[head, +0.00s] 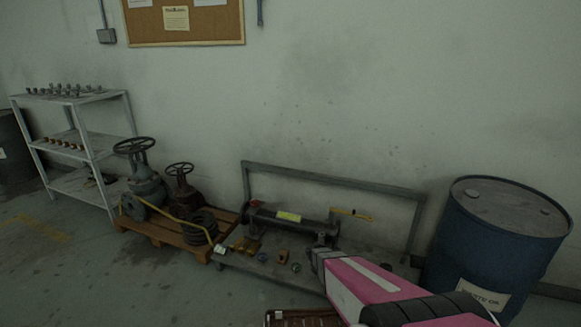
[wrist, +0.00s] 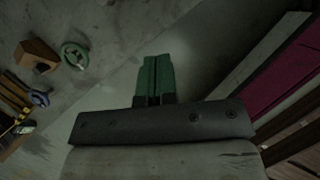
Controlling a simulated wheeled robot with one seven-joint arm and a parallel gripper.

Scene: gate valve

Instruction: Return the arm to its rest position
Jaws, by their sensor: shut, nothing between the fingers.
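My gripper (wrist: 158,80) shows in the wrist view with its two green fingers together and nothing between them. A dark pipe with a yellow label (head: 289,216) and a yellow-handled lever (head: 352,214) lies on the cart, partly behind my arm's end. In the wrist view the fingers are apart from the small parts at left.
A small brown block (wrist: 38,55), a green ring (wrist: 75,55) and a blue ring (wrist: 39,98) lie on the cart. A blue drum (head: 488,245) stands right. Valves with handwheels (head: 134,146) sit on a pallet (head: 160,236) left, beside a shelf (head: 88,143). Floor is clear at lower left.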

